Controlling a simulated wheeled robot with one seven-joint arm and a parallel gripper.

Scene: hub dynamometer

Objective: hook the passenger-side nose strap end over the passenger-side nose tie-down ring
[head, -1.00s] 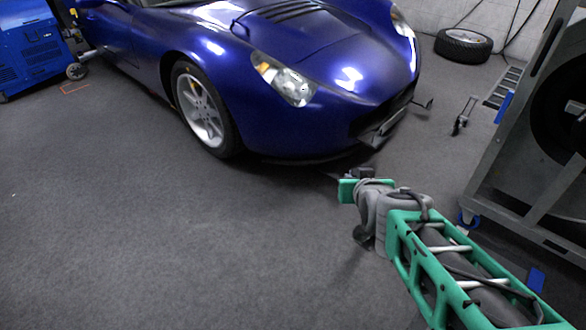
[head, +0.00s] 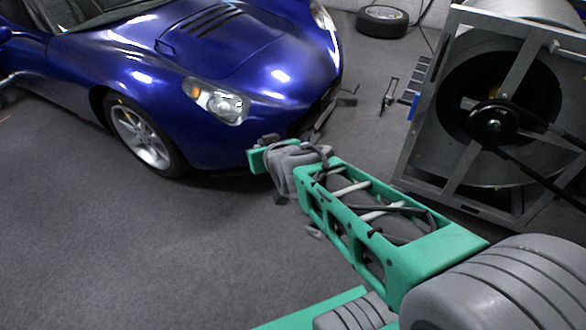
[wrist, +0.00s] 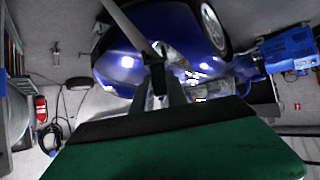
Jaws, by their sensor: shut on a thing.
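In the wrist view my gripper (wrist: 158,82) is shut on the dark end of a strap. The grey strap (wrist: 130,25) runs from the jaws up and out at the top left. In the head view my gripper (head: 264,146) is in front of the blue car's nose, below the headlight; the strap is too small to make out there. The blue car (head: 240,55) also shows in the wrist view (wrist: 130,62), beyond the jaws. A small dark fitting (head: 350,91) sticks out by the nose. I cannot clearly make out the tie-down ring in either view.
The dynamometer frame (head: 440,100) with its large drum stands right of my arm. A small stand (head: 388,95) is on the floor beyond the nose, and a loose tyre (head: 382,21) lies by the wall. Grey floor left of my arm is clear.

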